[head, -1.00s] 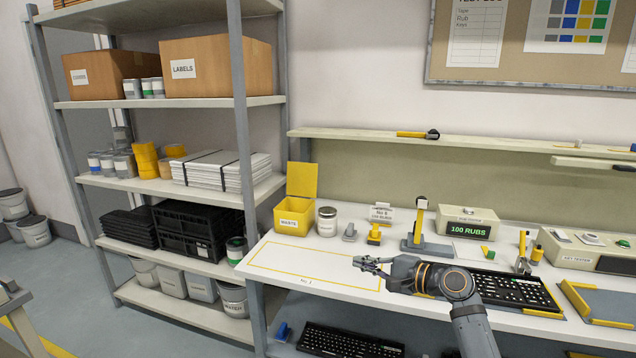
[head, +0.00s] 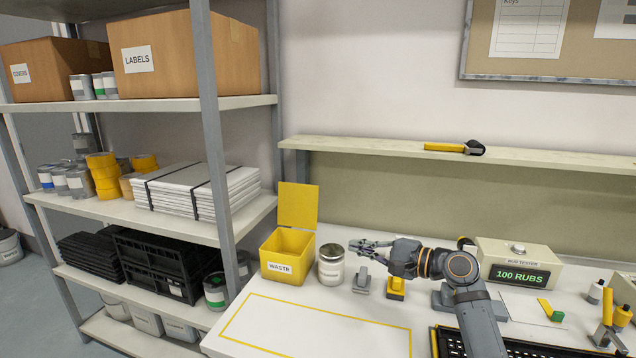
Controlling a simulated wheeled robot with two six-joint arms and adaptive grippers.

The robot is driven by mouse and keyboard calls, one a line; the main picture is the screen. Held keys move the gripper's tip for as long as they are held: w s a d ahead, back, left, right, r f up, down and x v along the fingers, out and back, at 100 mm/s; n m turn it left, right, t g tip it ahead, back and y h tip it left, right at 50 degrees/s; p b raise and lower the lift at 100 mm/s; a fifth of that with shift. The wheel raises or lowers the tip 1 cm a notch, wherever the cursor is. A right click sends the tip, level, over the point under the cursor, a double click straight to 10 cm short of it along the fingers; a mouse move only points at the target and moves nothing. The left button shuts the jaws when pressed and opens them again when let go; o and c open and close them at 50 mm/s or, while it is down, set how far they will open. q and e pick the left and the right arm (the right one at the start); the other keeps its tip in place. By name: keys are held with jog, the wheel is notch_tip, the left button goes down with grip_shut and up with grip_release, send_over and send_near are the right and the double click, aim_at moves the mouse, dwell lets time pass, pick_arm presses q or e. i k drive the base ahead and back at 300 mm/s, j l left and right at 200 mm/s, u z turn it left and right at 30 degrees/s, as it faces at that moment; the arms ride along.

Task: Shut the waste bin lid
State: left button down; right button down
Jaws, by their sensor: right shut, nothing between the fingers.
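The yellow waste bin (head: 287,268), labelled WASTE, stands at the back left of the bench. Its yellow lid (head: 298,206) is open and stands upright at the bin's back edge. My right gripper (head: 356,245) is shut and empty. Its fingertips point left, to the right of the bin and apart from it, and show just above and right of a metal-lidded jar. My left gripper is not in view.
The jar (head: 331,265) stands close to the bin's right side. A small grey stamp-like piece (head: 362,281) and a yellow one (head: 396,288) stand further right. A shelf rack (head: 213,150) rises left of the bench. The yellow-outlined bench area (head: 310,330) in front is clear.

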aim_at(297, 203)
jog(key=i, duration=1)
